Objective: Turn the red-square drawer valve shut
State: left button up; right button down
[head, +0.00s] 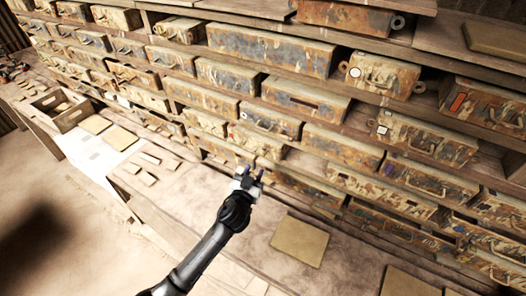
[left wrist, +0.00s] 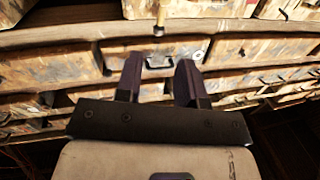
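My left gripper (head: 247,180) is in front of the lower drawer rows in the head view. In the left wrist view its two dark fingers (left wrist: 158,82) are apart with nothing between them. Beyond them is a drawer front with a dark handle (left wrist: 160,61), and a small brass-tipped peg (left wrist: 159,20) above it. I cannot tell whether this peg is the valve. An orange-red rectangular mark (head: 458,102) shows on a drawer at the right, well away from the gripper. A smaller red mark (head: 230,131) shows on a drawer just above the gripper. My right gripper is not in view.
Worn, paint-flaked drawers fill the wooden rack, some with handles or ring lugs. A bench runs along its front, with a tan tile (head: 299,241), small pale pieces (head: 145,178) and a wooden crate (head: 62,108) at the left. The bench between tile and pieces is mostly clear.

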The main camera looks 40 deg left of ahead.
aim_at(264, 151)
pick_arm(q)
jog(key=x, duration=1)
jog(key=shift+p, duration=0.35)
jog(key=shift+a, duration=0.15)
jog(key=shift+c, duration=0.4)
grip_shut()
